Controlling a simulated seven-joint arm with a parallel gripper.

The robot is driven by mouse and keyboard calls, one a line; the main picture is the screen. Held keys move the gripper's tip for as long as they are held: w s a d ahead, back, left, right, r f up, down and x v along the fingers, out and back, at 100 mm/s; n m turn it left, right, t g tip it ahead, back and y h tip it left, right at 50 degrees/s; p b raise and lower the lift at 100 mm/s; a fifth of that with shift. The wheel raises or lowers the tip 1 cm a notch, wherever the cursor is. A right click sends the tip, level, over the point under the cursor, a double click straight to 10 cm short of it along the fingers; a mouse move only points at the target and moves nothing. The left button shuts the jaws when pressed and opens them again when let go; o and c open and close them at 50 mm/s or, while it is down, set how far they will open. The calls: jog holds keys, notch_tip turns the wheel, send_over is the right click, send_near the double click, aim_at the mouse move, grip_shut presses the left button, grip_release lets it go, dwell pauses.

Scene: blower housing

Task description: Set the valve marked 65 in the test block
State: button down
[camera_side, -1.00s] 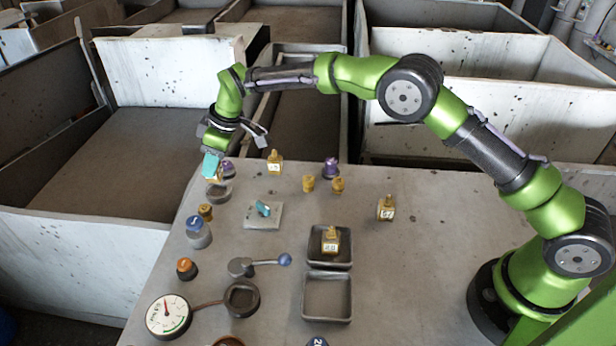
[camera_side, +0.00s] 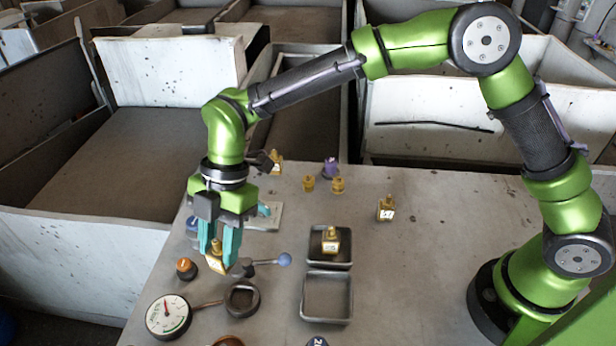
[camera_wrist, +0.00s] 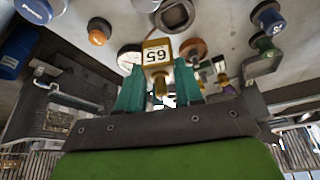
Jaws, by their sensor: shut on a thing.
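My gripper (camera_side: 218,252) has teal fingers, pointing down and shut on the brass valve marked 65 (camera_side: 216,258). It holds the valve above the table's left part, near the lever with a blue ball (camera_side: 284,260). In the wrist view the white 65 label on the valve (camera_wrist: 157,55) faces the camera, between the fingertips (camera_wrist: 160,85). The test block, seemingly the dark fixture with a round opening (camera_side: 242,299), stands in front of the gripper, slightly right, joined by a tube to a dial gauge (camera_side: 168,316). It also shows at the top of the wrist view (camera_wrist: 177,15).
Another labelled brass valve stands in a dark tray (camera_side: 313,262); an empty tray (camera_side: 327,297) lies before it. A labelled valve (camera_side: 386,209) stands to the right. Small brass fittings (camera_side: 337,186) and an orange-topped knob (camera_side: 186,268) also stand on the table. The right side has free room.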

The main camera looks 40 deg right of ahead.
jog(key=shift+s+d+f+n+g+h, duration=0.1)
jog(key=shift+s+f+n+g+h, duration=0.1)
jog(key=shift+s+f+n, duration=0.65)
jog(key=shift+s+a+f+n+g+h, duration=0.15)
jog(key=shift+f+n, duration=0.35)
jog(key=shift+f, duration=0.7)
jog(key=shift+s+d+f+n+g+h, duration=0.2)
jog(key=shift+s+f+n, duration=0.4)
jog(key=shift+f, duration=0.45)
jog(key=shift+w+f, duration=0.15)
jog(key=shift+f, duration=0.6)
jog(key=c, duration=0.7)
grip_release()
jog(key=shift+o, duration=0.7)
jog(key=shift+f, duration=0.1)
jog(key=o, duration=0.3)
